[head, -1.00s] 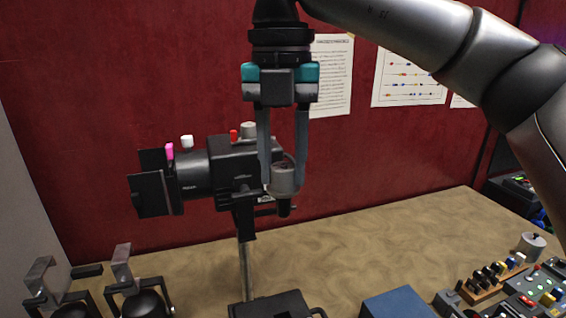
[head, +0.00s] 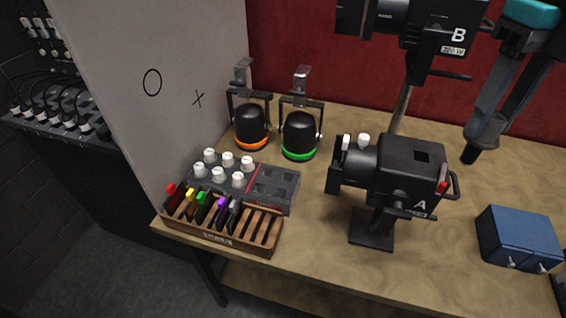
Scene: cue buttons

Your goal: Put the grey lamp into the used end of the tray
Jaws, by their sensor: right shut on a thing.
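My right gripper (head: 487,130) is at the upper right, with its fingers pointing down and left. It is shut on the grey lamp (head: 471,153), whose dark lower end shows below the fingertips; the fingers hide most of its body. The lamp hangs in the air, well to the right of the tray. The dark tray (head: 247,187) lies at the left of the table, crossed by a red line. Several white-topped lamps (head: 218,174) stand left of the line; dark empty sockets (head: 277,182) show on the right. My left gripper is out of view.
A wooden rack (head: 232,238) with coloured cards stands in front of the tray. Two black lights (head: 300,133) stand behind it. Spotlight A (head: 405,170) and spotlight B (head: 425,30) stand between gripper and tray. A blue box (head: 518,237) is at the right.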

